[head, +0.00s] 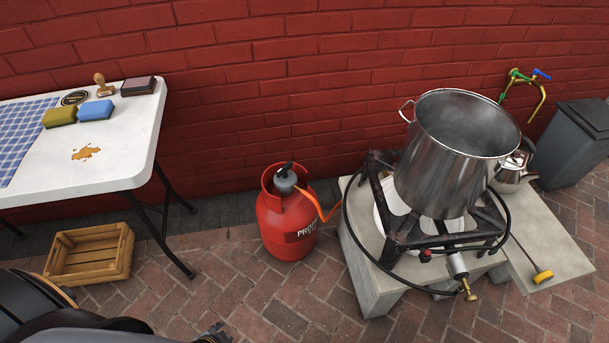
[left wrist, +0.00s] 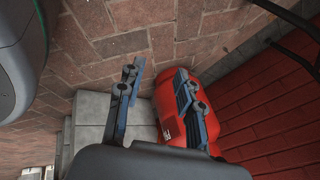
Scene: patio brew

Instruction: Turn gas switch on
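The red gas bottle (head: 286,222) stands upright on the brick paving. On its top is a grey regulator (head: 286,181) with a small black switch lever (head: 286,167). An orange hose (head: 322,207) runs from it to the right. My left gripper (head: 214,334) only just shows at the bottom edge of the head view, low and apart from the bottle. In the left wrist view its two fingers (left wrist: 158,75) are spread with nothing between them. The red bottle (left wrist: 170,112) lies beyond them, partly hidden by a finger. The switch cannot be made out there. My right gripper is not in view.
Right of the bottle, a burner stand (head: 398,244) with a large steel pot (head: 445,165) sits on a concrete block (head: 372,288). A white table (head: 135,140) and wooden crate (head: 88,282) are on the left. A brick wall (head: 290,80) runs behind. Paving in front is clear.

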